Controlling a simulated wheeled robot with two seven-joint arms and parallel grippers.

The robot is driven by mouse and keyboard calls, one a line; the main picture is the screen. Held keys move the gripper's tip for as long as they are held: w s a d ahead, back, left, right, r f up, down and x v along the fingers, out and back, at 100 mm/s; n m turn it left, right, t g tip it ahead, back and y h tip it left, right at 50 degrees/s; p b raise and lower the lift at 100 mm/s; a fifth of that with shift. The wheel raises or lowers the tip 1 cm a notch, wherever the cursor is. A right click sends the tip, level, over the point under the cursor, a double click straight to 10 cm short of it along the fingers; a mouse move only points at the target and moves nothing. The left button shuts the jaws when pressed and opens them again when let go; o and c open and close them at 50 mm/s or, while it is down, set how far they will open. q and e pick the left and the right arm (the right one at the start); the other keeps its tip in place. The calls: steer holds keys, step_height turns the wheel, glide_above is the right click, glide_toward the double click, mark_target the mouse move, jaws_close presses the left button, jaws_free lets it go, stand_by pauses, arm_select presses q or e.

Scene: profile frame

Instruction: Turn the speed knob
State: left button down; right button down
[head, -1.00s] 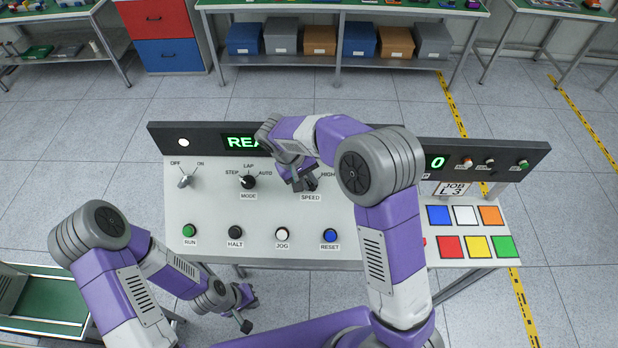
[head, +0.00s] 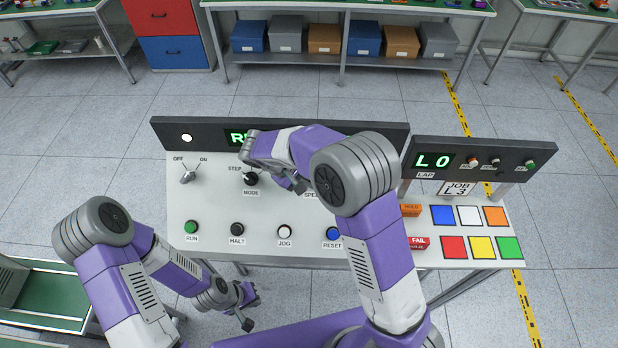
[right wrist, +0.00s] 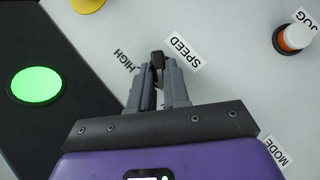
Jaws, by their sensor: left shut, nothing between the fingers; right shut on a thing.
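The speed knob is a small black knob that shows in the right wrist view (right wrist: 157,60), beside the SPEED label, with HIGH printed to its left. My right gripper (right wrist: 159,82) is shut on the knob, its two grey fingers on either side of it. In the head view my right gripper (head: 300,186) is over the SPEED spot, and the forearm hides the knob and most of its label. My left gripper (head: 248,308) is shut and empty, low in front of the panel (head: 210,215).
The MODE knob (head: 250,178) is just left of my right gripper. An OFF/ON switch (head: 188,177) is farther left. A row of buttons, from green RUN (head: 191,227) to blue RESET (head: 333,233), lies along the front. A display (head: 435,161) reads L0 at the right.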

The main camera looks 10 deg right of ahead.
steer(key=shift+f, duration=0.1)
steer(key=c, duration=1.1)
jaws_free()
steer(key=v, duration=0.7)
steer(key=shift+r, duration=0.3)
steer(key=shift+a, duration=0.15)
